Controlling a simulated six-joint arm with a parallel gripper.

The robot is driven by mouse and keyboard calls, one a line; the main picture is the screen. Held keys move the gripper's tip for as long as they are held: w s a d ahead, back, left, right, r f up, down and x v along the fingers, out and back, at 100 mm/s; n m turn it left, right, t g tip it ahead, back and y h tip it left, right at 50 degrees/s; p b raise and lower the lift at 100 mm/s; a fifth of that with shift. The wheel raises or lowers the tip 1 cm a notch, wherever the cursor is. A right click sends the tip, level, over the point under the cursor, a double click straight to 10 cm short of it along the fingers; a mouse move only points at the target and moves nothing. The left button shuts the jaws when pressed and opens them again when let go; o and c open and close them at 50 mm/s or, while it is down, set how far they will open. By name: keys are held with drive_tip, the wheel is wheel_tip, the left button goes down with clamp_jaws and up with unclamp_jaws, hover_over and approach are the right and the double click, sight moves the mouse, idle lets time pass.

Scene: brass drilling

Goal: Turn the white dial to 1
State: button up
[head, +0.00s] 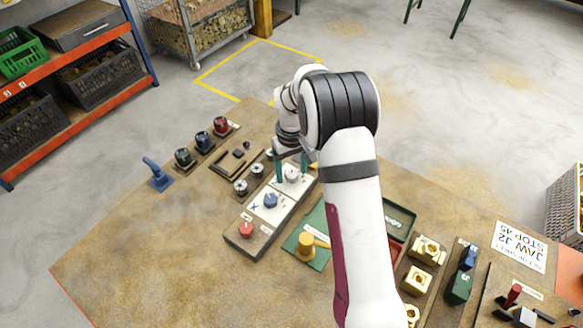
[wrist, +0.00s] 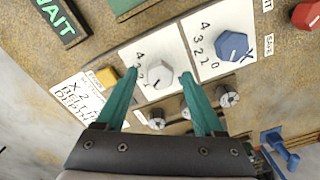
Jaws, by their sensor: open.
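The white dial (head: 292,176) sits on a white plate on the panel. In the wrist view the white dial (wrist: 161,74) lies between the two teal fingers of my gripper (wrist: 159,74), one on each side. The fingers are open, with a gap visible to the dial on both sides. Printed numbers stand beside the dial; the 4 is readable and a finger covers part of the scale. A small dark mark shows on the dial's lower edge, but I cannot tell which number it points at. In the head view my gripper (head: 291,172) is over the dial from above.
A blue dial (wrist: 233,46) with its own scale sits beside the white one, with a red button (wrist: 307,14) beyond. A yellow button (wrist: 106,76) is on the other side. Silver knobs (wrist: 227,96) stand close by.

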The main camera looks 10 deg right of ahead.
sight(291, 174)
wheel_tip(291, 174, up, 16)
drive_tip(key=shift+f, duration=0.1)
idle(0.4)
